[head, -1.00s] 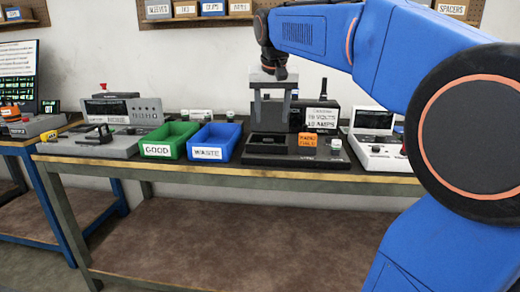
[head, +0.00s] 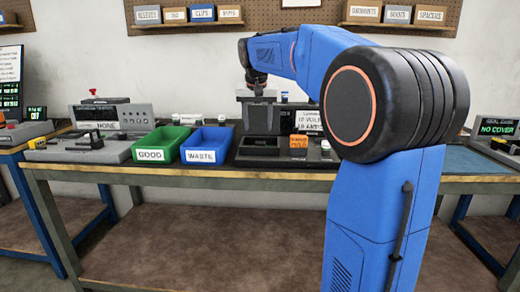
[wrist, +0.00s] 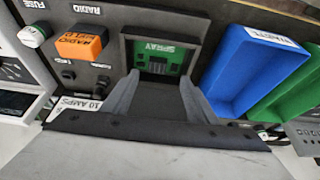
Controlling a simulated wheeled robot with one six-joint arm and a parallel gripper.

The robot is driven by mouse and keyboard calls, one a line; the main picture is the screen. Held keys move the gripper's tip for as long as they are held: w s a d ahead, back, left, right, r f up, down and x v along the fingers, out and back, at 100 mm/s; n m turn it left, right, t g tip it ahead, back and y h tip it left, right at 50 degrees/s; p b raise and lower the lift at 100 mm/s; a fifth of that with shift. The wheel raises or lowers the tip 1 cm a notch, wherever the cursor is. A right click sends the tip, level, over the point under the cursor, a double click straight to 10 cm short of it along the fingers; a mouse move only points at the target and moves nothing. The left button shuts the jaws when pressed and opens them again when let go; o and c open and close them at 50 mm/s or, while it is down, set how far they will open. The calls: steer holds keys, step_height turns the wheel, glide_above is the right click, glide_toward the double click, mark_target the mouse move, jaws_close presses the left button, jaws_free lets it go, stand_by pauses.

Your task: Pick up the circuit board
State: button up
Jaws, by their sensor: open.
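The circuit board (wrist: 158,57) is a green piece marked SPRAY. It lies in a recess of a black fixture (wrist: 90,22) in the wrist view. In the head view the fixture (head: 250,162) stands on the bench and the board cannot be made out. My gripper (wrist: 159,76) is open and empty. In the wrist view its two grey fingers point toward the board, one on each side of its near edge. In the head view my gripper (head: 261,130) points down over the fixture. Whether the fingers touch anything cannot be told.
A blue WASTE bin (head: 207,145) and a green GOOD bin (head: 160,145) stand left of the fixture. An orange block (head: 298,142) and a white-capped knob (head: 325,147) sit on its right. Bench's front strip is clear.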

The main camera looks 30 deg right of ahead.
mark_target(260, 143)
steer(key=shift+s+x, duration=0.15)
steer(key=shift+x, duration=1.95)
steer(key=shift+s+x, duration=0.1)
steer(key=shift+x, duration=2)
steer(key=shift+d, duration=0.1)
steer(key=shift+c, duration=0.7)
steer(key=c, duration=1)
